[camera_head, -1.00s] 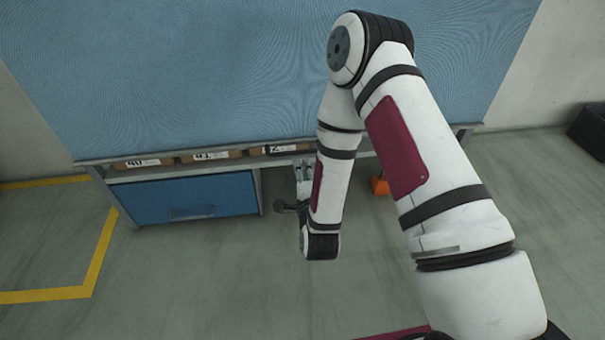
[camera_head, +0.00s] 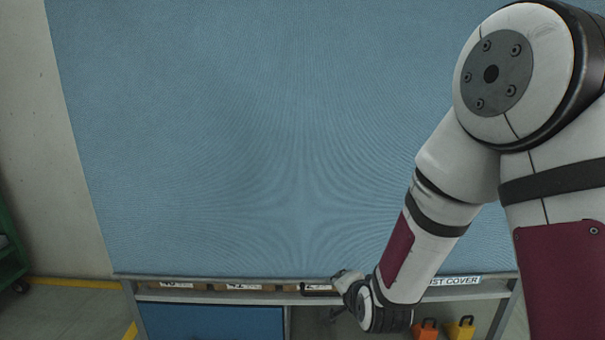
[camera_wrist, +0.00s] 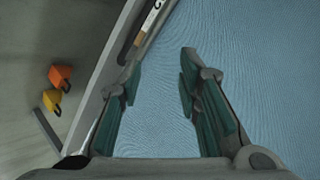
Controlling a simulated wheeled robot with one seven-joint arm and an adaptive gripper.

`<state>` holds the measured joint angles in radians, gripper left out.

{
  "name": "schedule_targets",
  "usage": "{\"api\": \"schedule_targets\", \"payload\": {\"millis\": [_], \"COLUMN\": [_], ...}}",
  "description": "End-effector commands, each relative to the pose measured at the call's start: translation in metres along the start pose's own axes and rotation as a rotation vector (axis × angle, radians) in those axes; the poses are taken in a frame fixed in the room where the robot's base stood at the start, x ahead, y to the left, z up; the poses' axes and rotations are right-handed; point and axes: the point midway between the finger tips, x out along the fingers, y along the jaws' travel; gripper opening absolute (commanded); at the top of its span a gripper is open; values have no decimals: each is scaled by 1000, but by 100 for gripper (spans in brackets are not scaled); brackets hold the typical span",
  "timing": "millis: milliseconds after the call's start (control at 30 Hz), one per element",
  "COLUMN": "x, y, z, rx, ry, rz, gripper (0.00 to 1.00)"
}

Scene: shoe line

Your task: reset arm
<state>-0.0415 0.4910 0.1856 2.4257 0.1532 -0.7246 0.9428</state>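My arm reaches down on the right side of the head view, with its elbow high at the top right. My gripper (camera_wrist: 160,85) shows in the wrist view with its two teal-padded fingers spread apart. Nothing is between the fingers.
An orange object (camera_head: 427,329) and a yellow object (camera_head: 461,328) are below at the right. A green rack (camera_head: 10,250) stands at the far left.

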Motion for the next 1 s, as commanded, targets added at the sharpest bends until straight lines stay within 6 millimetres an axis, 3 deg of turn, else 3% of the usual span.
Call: {"api": "schedule_targets", "payload": {"millis": [200, 433, 800, 1000], "x": [-64, -146, -302, -375], "y": [-10, 0, 44, 72], "z": [-17, -26, -20, -7], "rx": [-208, -411, -684, -779], "ry": [-97, -222, -473, -610], "rz": [131, 271, 460, 524], "gripper": [31, 31, 31, 31]}}
